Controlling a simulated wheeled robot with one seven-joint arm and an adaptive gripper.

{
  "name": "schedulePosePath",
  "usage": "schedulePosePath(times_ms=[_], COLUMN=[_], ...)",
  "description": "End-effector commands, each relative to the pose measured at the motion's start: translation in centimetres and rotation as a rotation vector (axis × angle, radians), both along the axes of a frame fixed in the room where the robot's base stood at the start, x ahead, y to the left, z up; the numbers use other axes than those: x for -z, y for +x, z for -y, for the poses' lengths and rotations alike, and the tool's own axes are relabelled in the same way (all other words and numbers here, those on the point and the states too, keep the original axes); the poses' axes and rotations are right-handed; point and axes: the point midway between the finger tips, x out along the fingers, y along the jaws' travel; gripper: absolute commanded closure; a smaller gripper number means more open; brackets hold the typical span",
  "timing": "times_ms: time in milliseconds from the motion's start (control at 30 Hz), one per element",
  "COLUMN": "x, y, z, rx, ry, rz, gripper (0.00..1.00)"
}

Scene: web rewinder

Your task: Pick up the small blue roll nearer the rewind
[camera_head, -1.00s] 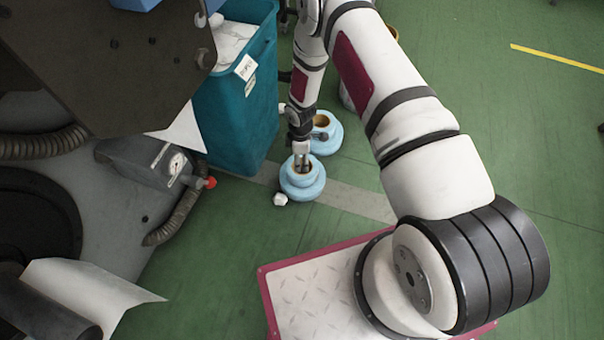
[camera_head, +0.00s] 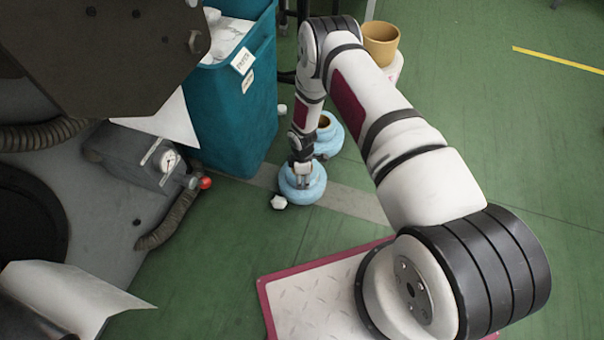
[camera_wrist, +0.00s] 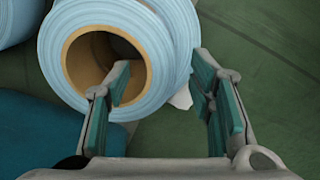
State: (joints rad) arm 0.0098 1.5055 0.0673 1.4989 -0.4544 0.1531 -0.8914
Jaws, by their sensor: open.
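Two small blue rolls stand on the floor beside the teal bin. The nearer blue roll (camera_head: 303,190) is lower in the head view, and the farther blue roll (camera_head: 330,136) stands just behind it. My gripper (camera_head: 302,180) is over the nearer roll. In the wrist view the nearer roll (camera_wrist: 168,40) shows its brown core. My gripper (camera_wrist: 160,90) is open there, with the left finger over the core's opening and the right finger outside the roll's right side. The roll's wall lies between the fingers. I cannot tell whether either finger touches it. The farther roll (camera_wrist: 18,20) shows at the upper left.
The teal bin (camera_head: 232,110) stands left of the rolls and holds white scrap. The rewinder's gauge box (camera_head: 140,155) and a hose are farther left. A crumpled white piece (camera_head: 279,202) lies by the nearer roll. Green floor is open to the right.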

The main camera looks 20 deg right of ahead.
Motion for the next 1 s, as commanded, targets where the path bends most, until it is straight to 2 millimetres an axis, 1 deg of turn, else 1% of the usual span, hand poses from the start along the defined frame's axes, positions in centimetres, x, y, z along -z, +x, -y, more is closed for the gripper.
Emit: schedulePosePath(times_ms=[33,100,200,433,467,500,667,700,1000], x=[1.1,2.1,3.0,3.0,3.0,3.0,3.0,3.0,2.9], y=[-0.1,-0.1,-0.1,0.0,0.0,0.0,0.0,0.0,0.1], z=[0.2,0.2,0.2,0.2,0.2,0.2,0.2,0.2,0.2], rx=[0.001,0.001,0.001,0.001,0.001,0.001,0.001,0.001,0.001], ry=[0.0,0.0,0.0,0.0,0.0,0.0,0.0,0.0,0.0], rz=[-0.001,0.0,0.0,0.0,0.0,0.0,0.001,0.001,0.003], gripper=[0.51,0.51,0.51,0.51,0.53,0.62,0.99,1.0,1.0])
